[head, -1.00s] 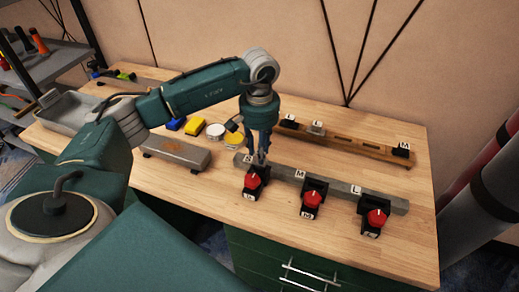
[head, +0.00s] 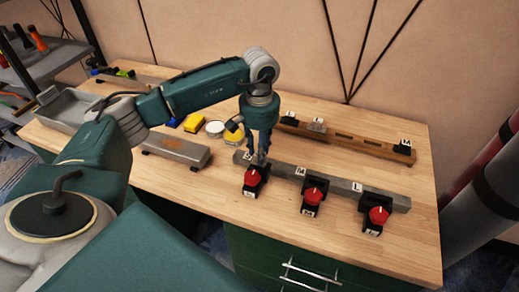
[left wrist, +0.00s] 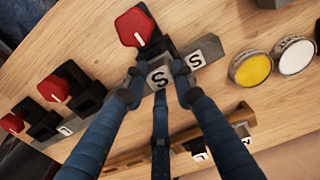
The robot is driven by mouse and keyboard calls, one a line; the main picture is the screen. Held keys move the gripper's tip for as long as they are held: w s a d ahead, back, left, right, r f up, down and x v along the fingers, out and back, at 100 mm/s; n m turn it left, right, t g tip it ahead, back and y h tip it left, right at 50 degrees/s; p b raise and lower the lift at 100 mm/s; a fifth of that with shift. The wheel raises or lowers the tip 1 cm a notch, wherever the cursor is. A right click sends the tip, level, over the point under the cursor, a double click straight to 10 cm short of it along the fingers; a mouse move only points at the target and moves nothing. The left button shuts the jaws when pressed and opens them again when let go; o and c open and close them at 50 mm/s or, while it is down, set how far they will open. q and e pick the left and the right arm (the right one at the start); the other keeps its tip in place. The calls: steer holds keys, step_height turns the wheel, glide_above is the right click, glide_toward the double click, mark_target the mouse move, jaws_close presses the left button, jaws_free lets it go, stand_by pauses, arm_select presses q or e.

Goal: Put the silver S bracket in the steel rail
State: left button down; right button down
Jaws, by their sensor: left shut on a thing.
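My left gripper (head: 258,158) points down over the left end of the steel rail (head: 335,183). In the left wrist view its blue fingers are shut on the silver S bracket (left wrist: 160,76), a small grey piece with a white S label. The bracket is right beside the rail's own S label (left wrist: 195,60), near the leftmost red-knobbed clamp (left wrist: 135,28). Whether it is seated in the rail or just above it I cannot tell. In the head view the fingers mostly hide the bracket. My right gripper is not in view.
Red-knobbed clamps (head: 312,195) line the rail's front. A wooden rail (head: 345,139) with labelled brackets lies behind. Yellow and white round tins (head: 215,130) and a grey box (head: 178,151) stand to the left. The right bench top is clear.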

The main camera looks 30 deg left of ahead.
arm_select(q)
steer(key=shift+f, duration=0.15)
stand_by(0.4)
steer(key=shift+f+b, duration=0.55)
steer(key=shift+b, duration=0.15)
steer(key=c, duration=0.8)
jaws_free()
steer(key=shift+f, duration=0.1)
steer(key=shift+c, duration=0.2)
steer(key=shift+r+p, duration=1.8)
steer(key=shift+r, duration=1.8)
